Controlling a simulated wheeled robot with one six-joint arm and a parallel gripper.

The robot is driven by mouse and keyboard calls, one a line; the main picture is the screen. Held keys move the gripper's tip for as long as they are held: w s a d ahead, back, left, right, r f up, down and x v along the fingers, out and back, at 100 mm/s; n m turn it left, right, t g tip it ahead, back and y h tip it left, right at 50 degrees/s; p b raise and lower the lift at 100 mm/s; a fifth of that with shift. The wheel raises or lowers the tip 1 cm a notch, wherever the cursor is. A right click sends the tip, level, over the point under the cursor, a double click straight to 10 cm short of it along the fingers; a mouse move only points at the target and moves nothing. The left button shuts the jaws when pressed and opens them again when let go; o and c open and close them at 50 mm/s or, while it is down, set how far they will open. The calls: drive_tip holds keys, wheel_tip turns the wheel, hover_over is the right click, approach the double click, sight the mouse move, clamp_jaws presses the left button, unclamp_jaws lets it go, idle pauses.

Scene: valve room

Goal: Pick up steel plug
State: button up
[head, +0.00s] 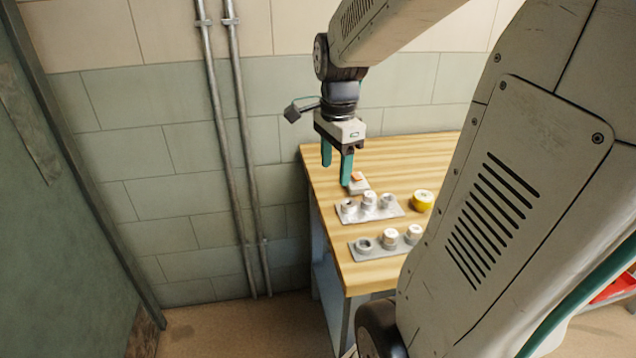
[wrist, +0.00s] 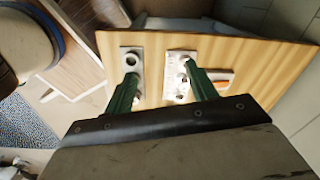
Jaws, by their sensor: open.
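My gripper (head: 336,168) is open and empty, pointing down above the far left part of the wooden bench (head: 430,150). Two grey plates carry light grey and white round fittings: the far plate (head: 377,214) and the near plate (head: 376,253). The near plate has a dark-centred ring (head: 364,244) at its left end and paler fittings beside it. I cannot tell which fitting is the steel plug. In the wrist view, my gripper's green fingers (wrist: 163,90) spread over the bench, with one plate (wrist: 131,50) by the left finger and another (wrist: 181,54) by the right; the fingers hide parts of both.
A yellow roll (head: 422,201) stands right of the far plate. A small pale block with an orange top (head: 357,179) lies behind that plate, close to my gripper. Two wall pipes (head: 232,130) run left of the bench. The back of the bench looks clear.

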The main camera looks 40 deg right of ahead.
sight(370, 193)
drive_tip(key=d+f+m, duration=0.2)
drive_tip(key=d+m, duration=0.2)
drive_tip(key=d+f+m, duration=0.2)
drive_tip(key=d+m, duration=0.2)
drive_tip(key=d, duration=0.1)
drive_tip(key=d+f+m, duration=0.2)
drive_tip(key=d+m, duration=0.2)
drive_tip(key=d, duration=0.1)
drive_tip(key=shift+w+d, duration=0.1)
drive_tip(key=shift+w, duration=0.3)
drive_tip(key=shift+d+f, duration=0.1)
drive_tip(key=shift+f, duration=0.25)
drive_tip(key=f, duration=0.7)
drive_tip(key=shift+s+a, duration=0.1)
drive_tip(key=shift+a, duration=0.1)
drive_tip(key=shift+c, duration=0.4)
drive_tip(key=c, duration=1.2)
drive_tip(key=shift+o, duration=0.2)
drive_tip(key=shift+r, duration=0.1)
